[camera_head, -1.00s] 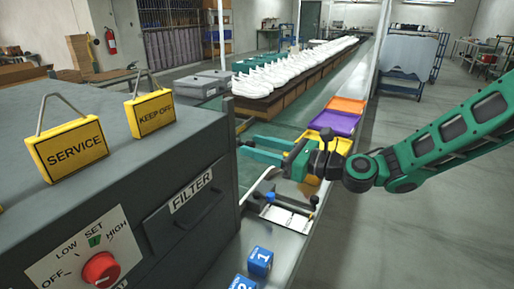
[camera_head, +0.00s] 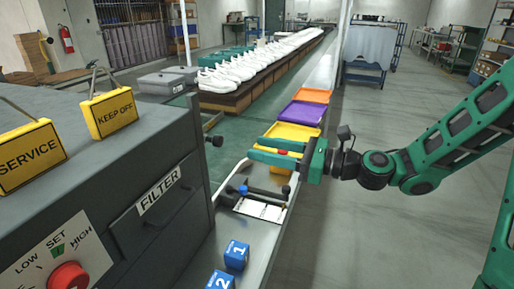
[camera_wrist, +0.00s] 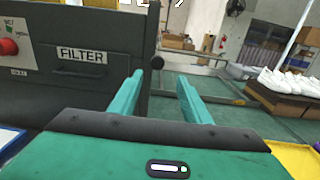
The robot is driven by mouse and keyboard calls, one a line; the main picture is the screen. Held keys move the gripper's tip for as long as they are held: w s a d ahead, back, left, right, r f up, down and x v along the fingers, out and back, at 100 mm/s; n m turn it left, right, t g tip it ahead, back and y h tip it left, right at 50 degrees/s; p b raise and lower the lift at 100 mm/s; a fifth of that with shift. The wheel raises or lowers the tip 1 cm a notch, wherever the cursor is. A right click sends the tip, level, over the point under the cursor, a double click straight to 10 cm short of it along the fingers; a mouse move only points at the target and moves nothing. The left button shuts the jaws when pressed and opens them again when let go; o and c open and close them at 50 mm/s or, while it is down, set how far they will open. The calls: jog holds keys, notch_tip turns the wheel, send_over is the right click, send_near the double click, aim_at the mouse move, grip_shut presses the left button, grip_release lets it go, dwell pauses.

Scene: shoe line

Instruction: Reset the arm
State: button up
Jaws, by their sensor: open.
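My green arm comes in from the right in the head view. My gripper (camera_head: 268,152) is held over the line, in front of the yellow tray and to the right of the grey machine. In the wrist view my gripper (camera_wrist: 160,92) shows two green fingers set apart with nothing between them. The fingers point towards the side of the grey machine (camera_wrist: 95,85) and the floor beyond it.
The grey machine (camera_head: 95,170) has a red knob (camera_head: 68,277) and yellow signs (camera_head: 110,113). Blue numbered cubes (camera_head: 236,255) and a clipboard (camera_head: 262,208) lie on the ledge. Yellow, purple (camera_head: 302,112) and orange (camera_head: 312,95) trays line the belt beside white shoes (camera_head: 240,70).

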jog(key=s+d+f+n+g+h, duration=0.25)
jog(key=d+f+n+h, duration=0.45)
jog(key=f, duration=0.4)
jog(key=s+d+f+n+h, duration=0.2)
jog(key=d+n, duration=0.1)
jog(key=d, duration=0.3)
jog(key=s+d+f+n+h, duration=0.2)
jog(key=d+h, duration=0.1)
jog(key=d, duration=0.3)
jog(key=s+d+r+n+g+h, duration=0.1)
jog(key=s+d+r+g+h, duration=0.1)
jog(key=s+d, duration=0.8)
jog(key=s+d+r+n+g+h, duration=0.1)
jog(key=s+d+r+n+h, duration=0.1)
jog(key=s+d, duration=0.8)
jog(key=shift+s+d+r+n+g+h, duration=0.3)
jog(key=shift+s+d+r+g+h, duration=0.15)
jog(key=shift+r, duration=0.2)
jog(key=shift+w, duration=0.1)
